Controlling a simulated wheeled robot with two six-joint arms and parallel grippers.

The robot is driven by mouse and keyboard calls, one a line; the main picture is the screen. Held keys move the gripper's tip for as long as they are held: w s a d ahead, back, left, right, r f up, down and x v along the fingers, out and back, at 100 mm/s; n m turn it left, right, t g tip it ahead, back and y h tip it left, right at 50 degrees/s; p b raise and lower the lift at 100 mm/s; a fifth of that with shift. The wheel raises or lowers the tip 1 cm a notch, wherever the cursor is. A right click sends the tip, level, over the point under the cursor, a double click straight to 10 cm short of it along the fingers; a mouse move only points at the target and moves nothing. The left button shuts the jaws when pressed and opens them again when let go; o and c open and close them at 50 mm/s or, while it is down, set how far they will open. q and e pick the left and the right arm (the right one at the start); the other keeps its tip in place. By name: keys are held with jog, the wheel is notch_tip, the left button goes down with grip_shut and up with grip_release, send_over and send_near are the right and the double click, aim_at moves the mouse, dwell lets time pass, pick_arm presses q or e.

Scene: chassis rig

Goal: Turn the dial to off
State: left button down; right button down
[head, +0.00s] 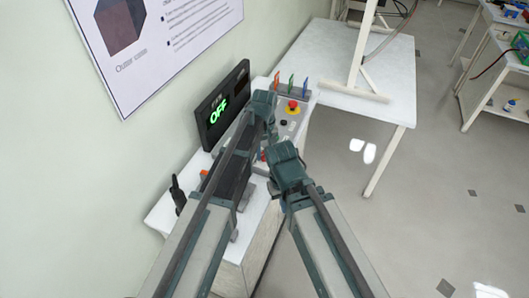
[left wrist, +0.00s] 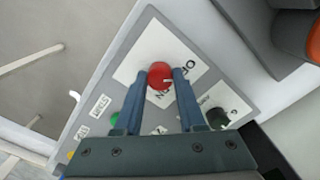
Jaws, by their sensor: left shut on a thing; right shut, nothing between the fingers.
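In the left wrist view a red round dial (left wrist: 160,75) sits on a white label with partly covered lettering, on a grey panel (left wrist: 84,112). A short pale mark shows on its lower right part. My left gripper (left wrist: 160,80) is shut on the dial, one finger on each side. In the head view my left gripper (head: 271,128) is over the console and the dial is hidden there. My right gripper (head: 272,157) is shut and empty, lower and nearer; its fingertips are hard to make out.
A red emergency button (head: 293,105) stands farther back on the console, near several coloured upright pieces (head: 290,86). A dark knob (left wrist: 217,118) and a green button (left wrist: 115,118) flank my left fingers. A white table (head: 350,65) stands behind; floor at right is open.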

aim_at(265, 154)
dwell(0.4)
pick_arm(q)
jog(key=c, duration=0.5)
grip_release()
jog(key=shift+r, duration=0.1)
notch_tip(265, 154, up, 14)
jog(key=p, duration=1.3)
jog(key=shift+f+p, duration=0.2)
jog(key=shift+p, duration=0.2)
